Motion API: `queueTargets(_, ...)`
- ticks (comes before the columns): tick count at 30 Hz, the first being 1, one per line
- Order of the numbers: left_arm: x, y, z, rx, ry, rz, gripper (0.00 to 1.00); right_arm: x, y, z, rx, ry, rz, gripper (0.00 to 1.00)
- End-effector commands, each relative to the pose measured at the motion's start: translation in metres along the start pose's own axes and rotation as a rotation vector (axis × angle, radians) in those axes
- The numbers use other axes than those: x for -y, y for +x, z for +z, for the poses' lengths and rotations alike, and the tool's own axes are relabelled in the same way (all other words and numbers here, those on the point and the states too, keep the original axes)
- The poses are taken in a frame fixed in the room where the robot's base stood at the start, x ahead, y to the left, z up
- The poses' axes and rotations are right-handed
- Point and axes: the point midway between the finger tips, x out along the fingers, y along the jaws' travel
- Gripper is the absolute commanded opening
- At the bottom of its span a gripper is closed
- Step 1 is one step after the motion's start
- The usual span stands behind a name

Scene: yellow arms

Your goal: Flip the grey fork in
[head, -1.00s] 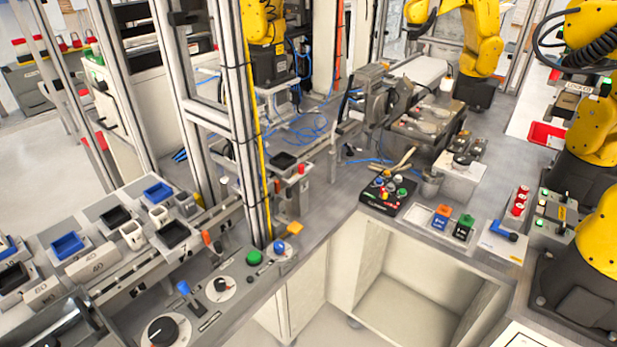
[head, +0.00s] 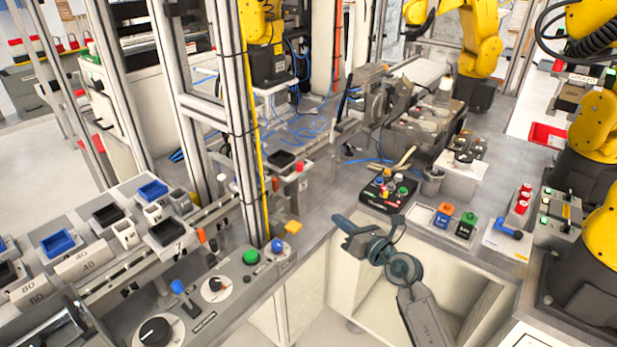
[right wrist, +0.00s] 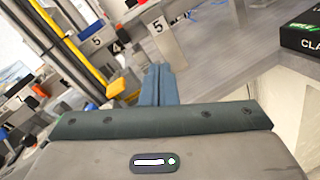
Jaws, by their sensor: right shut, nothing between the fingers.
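A grey upright part with a forked outline (head: 398,98) stands at the block-shaped fixture (head: 372,104) at the back centre in the head view. It may be the grey fork, but it is too small to be sure. My right gripper (head: 343,222) is in front of it and far from it, above the near edge of the grey bench. In the right wrist view its two blue-grey fingers (right wrist: 158,72) are together, shut and empty. My left gripper is not in view.
A black panel with coloured knobs (head: 388,192) lies just behind my right gripper. Orange and green blocks (head: 445,210) stand to its right. A vertical metal post (head: 248,130) rises at left. Blue cables (head: 308,128) lie on the bench.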

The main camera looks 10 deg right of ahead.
Motion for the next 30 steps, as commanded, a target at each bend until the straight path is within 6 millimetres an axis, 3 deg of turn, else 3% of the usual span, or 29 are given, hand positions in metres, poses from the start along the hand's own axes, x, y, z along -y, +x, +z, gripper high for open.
queueTargets(3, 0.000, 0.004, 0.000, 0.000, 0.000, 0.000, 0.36, -0.018, -0.001, 0.034, 0.012, -0.208, -0.001, 0.00)
queueTargets(9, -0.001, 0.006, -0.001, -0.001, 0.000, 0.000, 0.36, -0.032, -0.005, 0.062, 0.019, -0.389, -0.023, 0.00)
queueTargets(23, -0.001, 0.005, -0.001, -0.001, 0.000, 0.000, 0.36, -0.033, -0.003, 0.067, 0.020, -0.415, -0.029, 0.00)
queueTargets(30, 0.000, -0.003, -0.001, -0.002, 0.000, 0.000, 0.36, -0.034, 0.029, 0.070, 0.022, -0.411, -0.029, 0.00)
